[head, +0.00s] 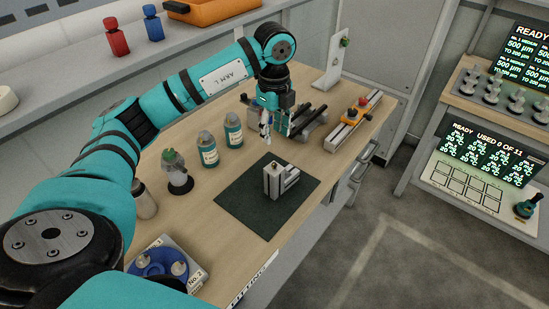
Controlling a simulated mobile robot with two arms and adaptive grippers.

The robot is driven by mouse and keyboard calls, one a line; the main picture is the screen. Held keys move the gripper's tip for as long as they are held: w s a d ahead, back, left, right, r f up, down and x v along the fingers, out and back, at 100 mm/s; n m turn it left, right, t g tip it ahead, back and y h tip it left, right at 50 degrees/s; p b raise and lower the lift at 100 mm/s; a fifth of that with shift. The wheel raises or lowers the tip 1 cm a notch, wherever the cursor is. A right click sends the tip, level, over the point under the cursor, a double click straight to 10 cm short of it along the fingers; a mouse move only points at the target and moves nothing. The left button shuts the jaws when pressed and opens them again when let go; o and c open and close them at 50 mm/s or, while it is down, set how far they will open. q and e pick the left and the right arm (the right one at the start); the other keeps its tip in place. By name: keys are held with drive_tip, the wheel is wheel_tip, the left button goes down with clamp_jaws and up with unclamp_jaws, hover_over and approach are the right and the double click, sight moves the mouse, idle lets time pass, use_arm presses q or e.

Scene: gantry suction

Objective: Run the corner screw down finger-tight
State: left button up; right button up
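A grey metal block (289,180) stands on a dark mat (250,207) on the wooden bench. A small brass-coloured piece (275,164) shows at its top; it may be the corner screw, but it is too small to tell how far in it sits. My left gripper (268,136) points down above the bench, just behind the block and apart from it in the picture. Its fingers are small and partly overlapped by other parts, so I cannot tell whether they are open or hold something. My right gripper is not in view.
Labelled bottles (208,149) and a capped dispenser (177,173) stand left of the mat. A rail with an orange part (352,116) lies at the right back. A blue round tray (158,265) is at the near left. The mat around the block is clear.

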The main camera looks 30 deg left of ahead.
use_arm(q)
drive_tip(key=p, duration=0.1)
hover_over(274, 164)
wheel_tip(274, 164, down, 4)
drive_tip(key=shift+f, duration=0.1)
wheel_tip(274, 164, down, 5)
drive_tip(key=shift+s+r+p, duration=0.1)
drive_tip(key=shift+p, duration=0.55)
wheel_tip(274, 164, down, 2)
drive_tip(key=shift+f, duration=0.4)
drive_tip(key=c, duration=0.5)
drive_tip(key=shift+c, duration=1.2)
clamp_jaws()
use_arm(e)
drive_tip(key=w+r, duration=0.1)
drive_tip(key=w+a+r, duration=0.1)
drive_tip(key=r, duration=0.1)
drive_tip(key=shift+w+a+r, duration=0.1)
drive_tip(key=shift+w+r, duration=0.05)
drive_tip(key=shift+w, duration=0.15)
